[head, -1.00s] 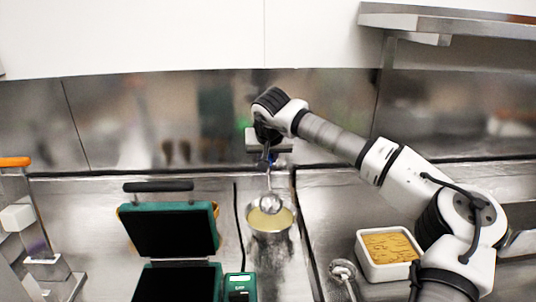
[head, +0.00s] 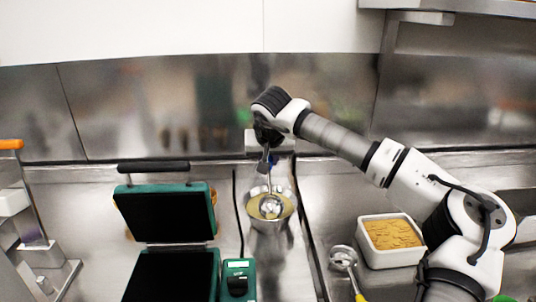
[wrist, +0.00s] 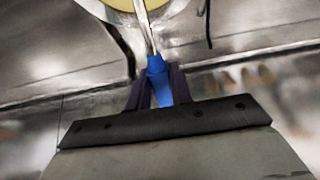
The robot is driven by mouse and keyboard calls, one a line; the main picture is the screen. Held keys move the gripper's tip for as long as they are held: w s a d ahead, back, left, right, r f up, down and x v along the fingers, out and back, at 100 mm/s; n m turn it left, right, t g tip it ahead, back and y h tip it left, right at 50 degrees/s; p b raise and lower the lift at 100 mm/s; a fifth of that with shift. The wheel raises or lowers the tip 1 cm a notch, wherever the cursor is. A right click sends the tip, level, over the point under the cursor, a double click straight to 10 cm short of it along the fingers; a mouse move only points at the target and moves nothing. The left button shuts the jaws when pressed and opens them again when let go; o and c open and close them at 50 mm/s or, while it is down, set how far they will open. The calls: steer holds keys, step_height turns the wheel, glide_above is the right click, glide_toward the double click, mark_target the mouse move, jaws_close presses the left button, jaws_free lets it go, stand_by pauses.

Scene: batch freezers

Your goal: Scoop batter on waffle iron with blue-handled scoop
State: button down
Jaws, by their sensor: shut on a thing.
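My gripper (head: 267,158) is shut on the blue handle of the scoop; the blue handle (wrist: 158,82) sits between the fingers in the wrist view. The scoop's bowl (head: 270,206) hangs down inside a metal pot of batter (head: 284,220), at about the batter's surface. How deep it sits, and whether it holds batter, I cannot tell. The green waffle iron (head: 208,212) stands open to the left of the pot, with its black plates showing.
A white tub (head: 377,258) with a tan, textured filling stands at the right. A yellow-handled scoop (head: 343,258) lies beside it. A green control box (head: 238,281) sits right of the waffle iron. A metal stand with an orange top (head: 12,144) is at the far left.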

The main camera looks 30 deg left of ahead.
steer(key=shift+w+a+g+p, duration=0.2)
steer(key=shift+g+p, duration=0.1)
steer(key=shift+p, duration=0.55)
steer(key=shift+w+a+r+p, duration=0.1)
steer(key=shift+w+r+p, duration=0.05)
steer(key=shift+r+p, duration=0.9)
steer(key=shift+w+a+r+p, duration=0.1)
steer(key=shift+w+r+p, duration=0.05)
steer(key=shift+r+p, duration=0.85)
steer(key=shift+w+a+g+h+p, duration=0.3)
steer(key=shift+g+h+p, duration=0.2)
steer(key=shift+p, duration=0.55)
steer(key=shift+w+a+f+g+h, duration=0.1)
steer(key=shift+w+a+g+h, duration=0.1)
steer(key=shift+g+h, duration=0.1)
steer(key=shift+w+a+g+h, duration=0.3)
steer(key=shift+w+g+h, duration=0.1)
steer(key=shift+w+g, duration=0.1)
steer(key=shift+g, duration=0.3)
steer(key=shift+w, duration=0.1)
